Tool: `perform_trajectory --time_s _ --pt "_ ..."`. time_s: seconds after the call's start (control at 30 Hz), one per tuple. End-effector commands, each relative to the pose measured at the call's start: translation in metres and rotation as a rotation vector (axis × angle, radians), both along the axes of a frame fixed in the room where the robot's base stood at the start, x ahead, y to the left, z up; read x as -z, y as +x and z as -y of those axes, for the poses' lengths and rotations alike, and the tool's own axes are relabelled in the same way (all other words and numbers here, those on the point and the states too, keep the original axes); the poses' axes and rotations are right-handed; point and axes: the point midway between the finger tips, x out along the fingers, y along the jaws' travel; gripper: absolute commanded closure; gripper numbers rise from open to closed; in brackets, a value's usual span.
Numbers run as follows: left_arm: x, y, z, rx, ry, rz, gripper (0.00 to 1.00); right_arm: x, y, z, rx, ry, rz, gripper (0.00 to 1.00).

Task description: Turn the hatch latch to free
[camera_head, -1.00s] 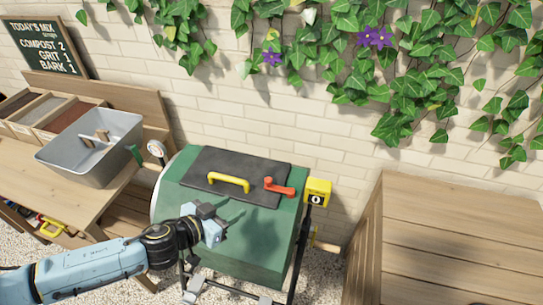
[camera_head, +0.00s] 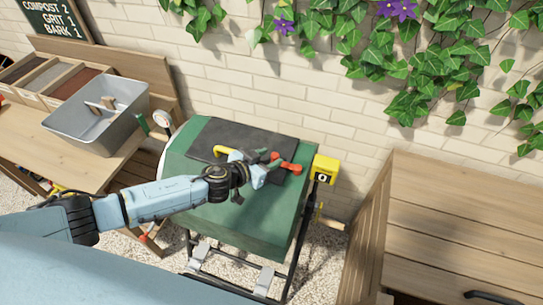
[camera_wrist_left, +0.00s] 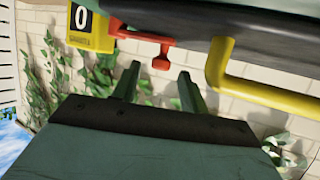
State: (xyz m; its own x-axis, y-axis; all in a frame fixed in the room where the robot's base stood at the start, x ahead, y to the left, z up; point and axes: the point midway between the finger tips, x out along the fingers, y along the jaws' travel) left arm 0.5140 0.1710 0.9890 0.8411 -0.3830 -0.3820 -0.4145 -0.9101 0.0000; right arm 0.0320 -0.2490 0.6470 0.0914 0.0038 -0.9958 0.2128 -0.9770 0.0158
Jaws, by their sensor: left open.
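The red hatch latch (camera_head: 288,164) lies on the dark hatch (camera_head: 238,133) on top of the green drum (camera_head: 240,218). My left gripper (camera_head: 272,168) is at the hatch, just left of the latch and partly over it. In the left wrist view the gripper (camera_wrist_left: 158,85) is open, with nothing between its fingers. The latch (camera_wrist_left: 140,37) shows beyond the fingertips, its knob roughly in line with the gap. I cannot tell whether a finger touches it. The right gripper is not in view.
The yellow hatch handle (camera_head: 224,150) is close to my left gripper, partly hidden behind my wrist. A yellow counter box (camera_head: 324,169) reading 0 stands right of the drum. A grey tub (camera_head: 117,121) is on the left bench. The right wooden top (camera_head: 450,215) is mostly clear.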

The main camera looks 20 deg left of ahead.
Motion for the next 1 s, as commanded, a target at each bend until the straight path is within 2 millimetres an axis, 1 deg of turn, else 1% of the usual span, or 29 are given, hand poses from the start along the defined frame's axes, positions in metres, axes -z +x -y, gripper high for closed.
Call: perform_trajectory --time_s 0.03,0.2,0.5,0.53,0.8,0.87,1.0 --pt "0.003 0.005 0.003 0.0 0.0 0.001 0.56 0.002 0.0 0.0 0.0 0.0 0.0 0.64" --pt "0.006 0.014 0.006 -0.001 0.0 0.0 0.56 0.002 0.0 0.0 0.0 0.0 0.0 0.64" --pt "0.007 0.015 0.007 0.0 0.0 -0.001 0.56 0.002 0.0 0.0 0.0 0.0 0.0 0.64" --pt "0.007 0.015 0.007 0.0 0.0 -0.001 0.58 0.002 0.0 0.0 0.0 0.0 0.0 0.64" --pt "0.007 0.015 0.007 0.0 0.0 -0.001 0.93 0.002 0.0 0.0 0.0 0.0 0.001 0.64" --pt "0.007 0.015 0.007 0.0 0.0 -0.001 1.0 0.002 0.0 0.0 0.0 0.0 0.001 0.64" --pt "0.007 0.015 0.007 -0.001 0.001 -0.001 1.0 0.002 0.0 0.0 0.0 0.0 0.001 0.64"
